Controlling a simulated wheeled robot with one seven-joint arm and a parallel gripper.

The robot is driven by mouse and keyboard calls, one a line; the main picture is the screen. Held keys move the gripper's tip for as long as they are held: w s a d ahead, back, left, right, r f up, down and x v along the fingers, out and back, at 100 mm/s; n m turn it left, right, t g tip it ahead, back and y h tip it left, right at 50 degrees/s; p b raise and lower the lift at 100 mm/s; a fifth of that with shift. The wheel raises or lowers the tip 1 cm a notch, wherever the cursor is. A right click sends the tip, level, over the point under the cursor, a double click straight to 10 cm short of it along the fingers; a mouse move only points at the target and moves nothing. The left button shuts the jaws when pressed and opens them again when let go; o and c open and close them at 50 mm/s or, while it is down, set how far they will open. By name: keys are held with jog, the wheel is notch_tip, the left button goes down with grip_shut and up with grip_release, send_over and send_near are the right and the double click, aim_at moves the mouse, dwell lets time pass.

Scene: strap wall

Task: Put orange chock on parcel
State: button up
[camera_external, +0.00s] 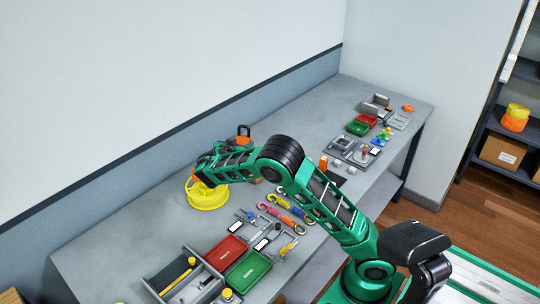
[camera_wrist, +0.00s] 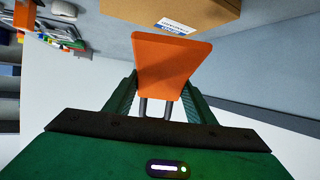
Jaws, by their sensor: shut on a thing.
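My gripper (camera_wrist: 157,100) is shut on the orange chock (camera_wrist: 170,62) in the wrist view. The chock is a flat-faced orange piece sticking out past my fingers. The brown cardboard parcel (camera_wrist: 205,12), with a white and blue label, shows beyond the chock at the top of the wrist view. I cannot tell whether chock and parcel touch. In the external view my gripper (camera_external: 200,178) is over the left part of the bench near the yellow reel, with a bit of orange at its tip. The parcel is mostly hidden there by my arm.
The yellow reel (camera_external: 208,200) stands by my gripper on the grey bench (camera_external: 110,240). An orange and black item (camera_external: 243,135) is behind my arm. A red tray (camera_external: 225,251), a green tray (camera_external: 248,269) and several coloured hooks lie in front. The wall runs along the bench's back edge.

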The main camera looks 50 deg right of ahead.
jog(key=x, duration=0.3)
jog(key=f+x, duration=0.1)
jog(key=x, duration=0.2)
jog(key=s+x, duration=0.1)
jog(key=x, duration=0.2)
jog(key=shift+w+d+f, duration=0.1)
jog(key=shift+d+f, duration=0.1)
jog(key=shift+f, duration=2.05)
jog(key=o, duration=1.3)
jog(key=shift+f, duration=0.1)
